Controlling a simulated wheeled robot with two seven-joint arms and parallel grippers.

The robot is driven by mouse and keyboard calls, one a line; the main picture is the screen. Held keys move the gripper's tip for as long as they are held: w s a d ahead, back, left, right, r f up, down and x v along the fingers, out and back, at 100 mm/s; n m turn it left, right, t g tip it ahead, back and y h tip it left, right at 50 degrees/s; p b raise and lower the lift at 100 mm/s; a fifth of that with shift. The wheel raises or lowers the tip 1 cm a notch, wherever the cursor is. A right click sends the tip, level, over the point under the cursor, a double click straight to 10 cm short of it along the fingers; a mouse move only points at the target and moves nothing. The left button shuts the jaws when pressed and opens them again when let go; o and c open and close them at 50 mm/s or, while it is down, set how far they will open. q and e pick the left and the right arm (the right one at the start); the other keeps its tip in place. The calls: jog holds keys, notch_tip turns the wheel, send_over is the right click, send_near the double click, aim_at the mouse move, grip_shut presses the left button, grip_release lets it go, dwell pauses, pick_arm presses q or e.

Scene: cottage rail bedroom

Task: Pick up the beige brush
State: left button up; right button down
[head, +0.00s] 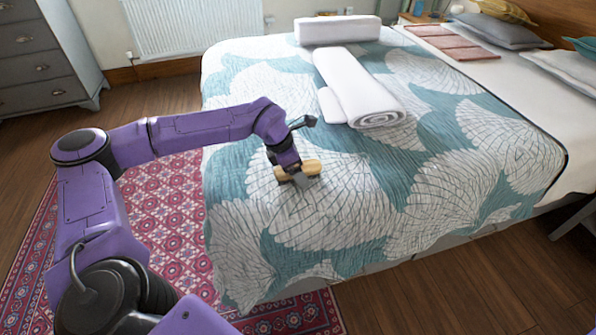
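The beige brush (312,168) lies on the patterned bedspread near the bed's left side. My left gripper (299,180) reaches down over the brush from above, and one grey fingertip shows in front of its near side. The brush sticks out to both sides of the fingers, and its middle is partly hidden. The far finger is hidden, so I cannot tell whether the gripper is open around the brush or shut on it. My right gripper is not in view.
The bed (430,170) has a rolled white towel (352,85) and a folded white towel (338,30) farther back. Pillows (490,28) lie at the upper right. A grey dresser (42,55) stands at the upper left. The bedspread around the brush is clear.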

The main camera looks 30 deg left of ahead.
pick_arm(q)
jog(key=c, duration=1.2)
jog(key=shift+r, duration=0.15)
notch_tip(320, 180, up, 3)
jog(key=shift+w+r, duration=0.1)
jog(key=s+d+r, duration=0.6)
jog(key=s+r, duration=0.4)
jog(key=s, duration=0.2)
jog(key=shift+s+p, duration=0.35)
jog(key=shift+s, duration=0.05)
